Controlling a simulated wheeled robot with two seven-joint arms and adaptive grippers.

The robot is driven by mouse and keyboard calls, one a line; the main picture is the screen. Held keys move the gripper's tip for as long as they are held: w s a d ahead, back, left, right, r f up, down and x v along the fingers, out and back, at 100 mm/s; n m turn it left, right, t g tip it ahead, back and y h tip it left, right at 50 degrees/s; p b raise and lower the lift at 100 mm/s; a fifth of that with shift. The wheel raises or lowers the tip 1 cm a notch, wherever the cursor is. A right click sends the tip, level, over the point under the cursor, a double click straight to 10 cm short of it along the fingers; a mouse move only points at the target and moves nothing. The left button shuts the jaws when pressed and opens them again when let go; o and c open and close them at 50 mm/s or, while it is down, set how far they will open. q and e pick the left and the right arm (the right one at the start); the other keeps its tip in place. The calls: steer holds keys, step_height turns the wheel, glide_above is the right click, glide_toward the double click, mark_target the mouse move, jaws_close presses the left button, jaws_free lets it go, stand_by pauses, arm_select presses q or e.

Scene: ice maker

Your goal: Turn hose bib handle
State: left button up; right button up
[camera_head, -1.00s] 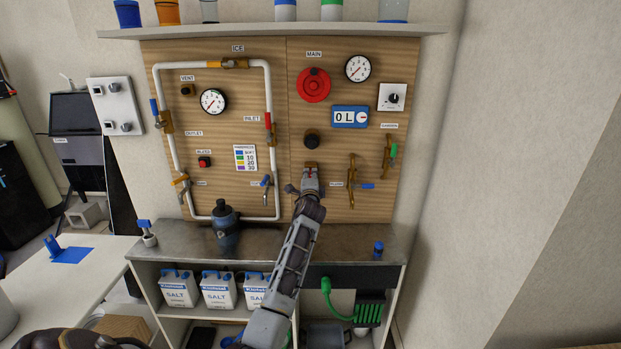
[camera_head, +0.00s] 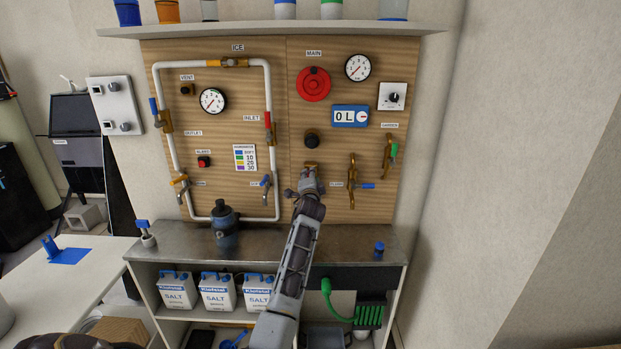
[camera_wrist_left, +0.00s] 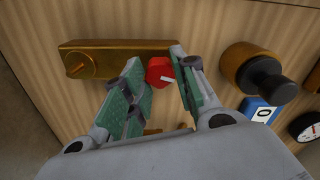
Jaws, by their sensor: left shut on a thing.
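The hose bib is a brass fitting on the wooden panel, just above my left gripper (camera_head: 308,183) in the head view, where the gripper largely hides it. In the left wrist view the brass body (camera_wrist_left: 115,50) lies across the wood, with a small red handle (camera_wrist_left: 159,72) at its right end. The left gripper's green-padded fingers (camera_wrist_left: 160,88) stand on either side of the red handle and are shut on it. The finger on the right covers part of the handle's surroundings. My right gripper is not in view.
A dark round knob (camera_head: 311,139) sits on the panel just above the gripper. The brass valve with a blue lever (camera_head: 366,186) is to its right. A white pipe loop (camera_head: 272,95) is to its left. A blue-grey bottle (camera_head: 225,228) stands on the metal counter (camera_head: 345,243).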

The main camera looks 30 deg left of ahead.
arm_select(q)
steer(key=shift+f+n+b, duration=0.15)
steer(key=shift+n+b, duration=0.45)
steer(key=shift+n, duration=0.7)
steer(key=o, duration=0.7)
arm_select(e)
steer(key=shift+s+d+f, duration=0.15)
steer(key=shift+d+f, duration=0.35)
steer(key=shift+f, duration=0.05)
arm_select(q)
steer(key=shift+s, duration=0.15)
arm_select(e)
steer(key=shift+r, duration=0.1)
arm_select(q)
steer(key=shift+p+v, duration=1.45)
steer(key=shift+v, duration=1.45)
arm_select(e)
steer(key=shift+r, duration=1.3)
arm_select(q)
steer(key=shift+r, duration=0.25)
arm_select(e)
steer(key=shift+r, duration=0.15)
